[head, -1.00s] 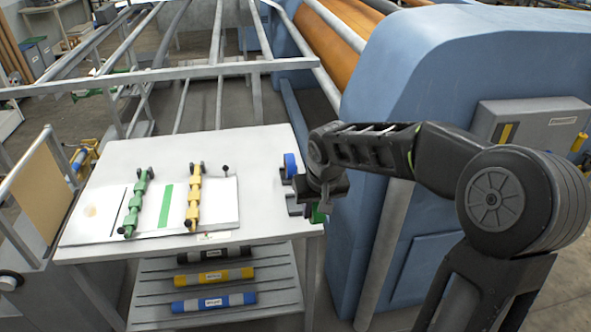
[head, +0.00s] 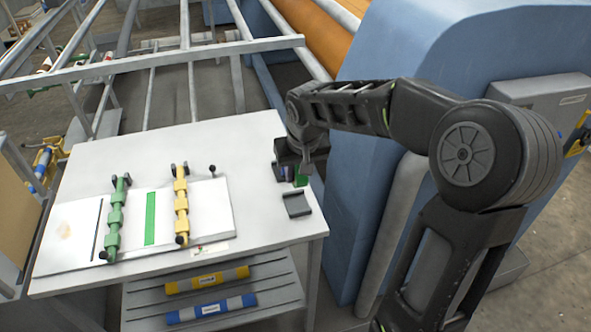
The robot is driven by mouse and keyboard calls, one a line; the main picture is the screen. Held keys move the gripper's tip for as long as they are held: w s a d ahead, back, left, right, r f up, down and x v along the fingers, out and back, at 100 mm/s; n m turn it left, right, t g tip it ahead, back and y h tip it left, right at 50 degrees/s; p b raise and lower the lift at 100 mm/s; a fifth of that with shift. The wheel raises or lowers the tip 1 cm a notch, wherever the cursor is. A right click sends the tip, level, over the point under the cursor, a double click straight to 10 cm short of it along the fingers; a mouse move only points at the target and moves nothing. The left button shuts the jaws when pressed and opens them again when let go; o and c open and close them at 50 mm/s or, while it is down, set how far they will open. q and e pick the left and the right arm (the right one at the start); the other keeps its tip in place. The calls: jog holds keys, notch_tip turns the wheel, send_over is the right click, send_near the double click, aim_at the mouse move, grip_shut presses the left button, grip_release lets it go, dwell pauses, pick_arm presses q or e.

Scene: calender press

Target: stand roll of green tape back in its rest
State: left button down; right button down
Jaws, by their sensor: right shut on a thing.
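My right gripper (head: 296,172) is over the right side of the white table and is shut on the roll of green tape (head: 301,178). Only part of the roll shows beneath the dark jaws. A small grey rest (head: 297,204) stands empty on the table, just in front of the gripper. A bit of blue tape (head: 286,172) shows beside the green roll, mostly hidden by the gripper. Whether the green roll touches the table or anything under it, I cannot tell. My left gripper is not in view.
The white table (head: 262,200) carries a white board (head: 70,225) with a green clamp bar (head: 115,218), a yellow clamp bar (head: 181,200) and a green strip (head: 151,218). Rolls lie on the shelf (head: 280,292) below. The blue press (head: 380,130) stands close on the right.

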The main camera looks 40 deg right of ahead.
jog(key=shift+w+f, duration=0.15)
jog(key=shift+f, duration=0.15)
jog(key=shift+f+b, duration=0.7)
jog(key=shift+f, duration=0.15)
notch_tip(320, 180, down, 5)
jog(key=b, duration=0.4)
jog(key=shift+f, duration=0.2)
jog(key=c, duration=1.1)
grip_release()
jog(key=shift+b+v, duration=0.7)
jog(key=shift+v, duration=3.25)
